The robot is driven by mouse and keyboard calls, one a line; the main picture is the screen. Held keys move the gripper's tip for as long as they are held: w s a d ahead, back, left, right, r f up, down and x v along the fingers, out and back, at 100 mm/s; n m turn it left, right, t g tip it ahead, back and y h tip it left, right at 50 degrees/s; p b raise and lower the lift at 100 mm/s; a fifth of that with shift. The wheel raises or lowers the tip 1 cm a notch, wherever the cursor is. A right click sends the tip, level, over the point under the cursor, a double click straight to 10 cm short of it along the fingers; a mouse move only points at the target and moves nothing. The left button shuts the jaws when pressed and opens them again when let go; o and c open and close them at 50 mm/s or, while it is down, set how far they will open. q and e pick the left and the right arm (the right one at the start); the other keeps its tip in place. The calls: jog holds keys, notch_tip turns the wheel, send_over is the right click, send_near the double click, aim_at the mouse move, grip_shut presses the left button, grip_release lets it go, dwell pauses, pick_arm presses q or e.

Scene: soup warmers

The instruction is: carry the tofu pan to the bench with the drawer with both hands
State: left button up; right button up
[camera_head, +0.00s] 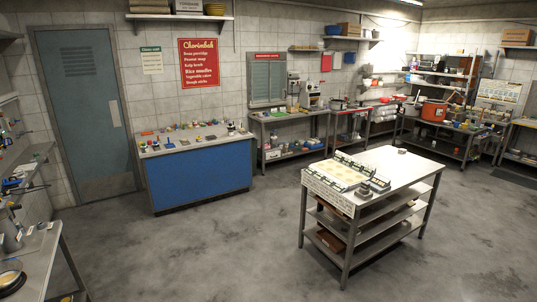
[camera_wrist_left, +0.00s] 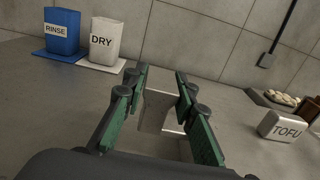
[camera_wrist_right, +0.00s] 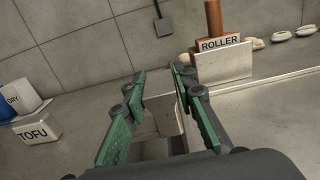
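My left gripper (camera_wrist_left: 160,75) shows in the left wrist view, its green-padded fingers apart. A pale grey block-like shape (camera_wrist_left: 157,112) shows between and beyond the fingers, and I cannot tell what it is. My right gripper (camera_wrist_right: 158,80) is also apart in the right wrist view, with a similar pale shape (camera_wrist_right: 163,112) between its fingers. A white block sign lettered TOFU (camera_wrist_left: 284,128) stands right of the left gripper; it also shows left of the right gripper (camera_wrist_right: 36,128). I cannot make out the tofu pan for certain. Neither gripper shows in the head view.
A blue bin marked RINSE (camera_wrist_left: 62,32) and a white bin marked DRY (camera_wrist_left: 104,42) stand near the wall. A ROLLER sign (camera_wrist_right: 222,62) stands at right. In the head view, a shelved table (camera_head: 408,160) and a blue-fronted counter (camera_head: 200,178) stand with open floor around them.

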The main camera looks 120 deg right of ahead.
pick_arm(q)
jog(key=o, duration=0.3)
jog(key=shift+f, duration=0.2)
pick_arm(e)
jog(key=o, duration=0.3)
jog(key=shift+f, duration=0.2)
pick_arm(q)
jog(key=shift+o, duration=0.6)
jog(key=shift+r, duration=0.1)
pick_arm(e)
jog(key=shift+o, duration=0.6)
jog(key=shift+r, duration=0.1)
pick_arm(q)
jog(key=o, duration=0.6)
jog(key=shift+c, duration=0.2)
pick_arm(e)
jog(key=o, duration=0.6)
jog(key=shift+c, duration=0.2)
pick_arm(q)
jog(key=shift+c, duration=0.5)
jog(key=c, duration=0.6)
